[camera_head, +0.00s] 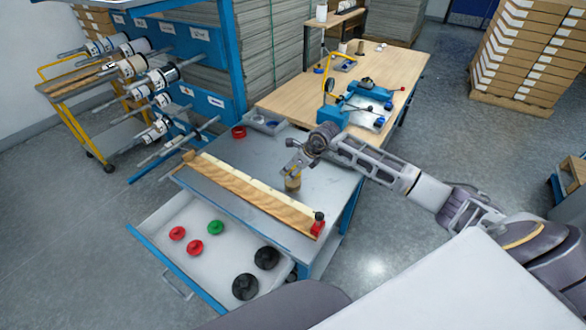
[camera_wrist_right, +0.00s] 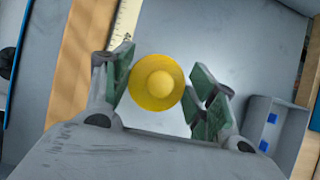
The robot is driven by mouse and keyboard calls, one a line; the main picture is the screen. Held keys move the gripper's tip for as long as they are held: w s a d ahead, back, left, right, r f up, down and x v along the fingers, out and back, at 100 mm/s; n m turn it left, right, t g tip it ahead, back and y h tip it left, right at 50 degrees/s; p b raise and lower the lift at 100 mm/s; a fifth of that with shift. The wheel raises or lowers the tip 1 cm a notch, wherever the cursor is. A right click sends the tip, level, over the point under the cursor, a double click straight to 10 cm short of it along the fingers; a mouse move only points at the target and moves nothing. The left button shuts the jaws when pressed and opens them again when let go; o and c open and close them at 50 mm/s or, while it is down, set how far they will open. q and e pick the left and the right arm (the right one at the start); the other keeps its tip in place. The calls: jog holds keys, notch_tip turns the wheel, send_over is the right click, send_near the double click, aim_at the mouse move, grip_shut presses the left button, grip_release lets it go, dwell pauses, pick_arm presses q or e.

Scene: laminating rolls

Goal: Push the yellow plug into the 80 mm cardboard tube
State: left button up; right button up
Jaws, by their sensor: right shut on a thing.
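The yellow plug (camera_wrist_right: 157,83), round with a raised middle knob, sits between the green-padded fingers of my right gripper (camera_wrist_right: 161,90) in the right wrist view. My right gripper (camera_head: 293,170) is shut on it. In the head view, a brown cardboard tube (camera_head: 293,184) stands upright on the grey bench top, right below my gripper. The plug hides the tube in the wrist view, so I cannot tell how deep the plug sits. My left gripper is not in view.
A wooden ruler board (camera_head: 250,191) with a red stop (camera_head: 318,229) runs along the bench front. The open drawer (camera_head: 196,265) holds red, green and black plugs. A red ring (camera_head: 239,132) and grey tray (camera_head: 266,122) lie behind. Bench space right of the tube is clear.

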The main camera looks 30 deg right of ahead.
jog(key=shift+s+f, duration=0.35)
jog(key=shift+f, duration=0.3)
jog(key=o, duration=1)
jog(key=shift+w, duration=0.25)
jog(key=shift+c, duration=0.2)
jog(key=shift+r, duration=0.15)
jog(key=shift+r, duration=0.3)
jog(key=shift+s+d+r, duration=0.1)
jog(key=shift+d+r, duration=0.05)
jog(key=shift+r, duration=0.05)
jog(key=v, duration=1.1)
jog(key=shift+s, duration=0.15)
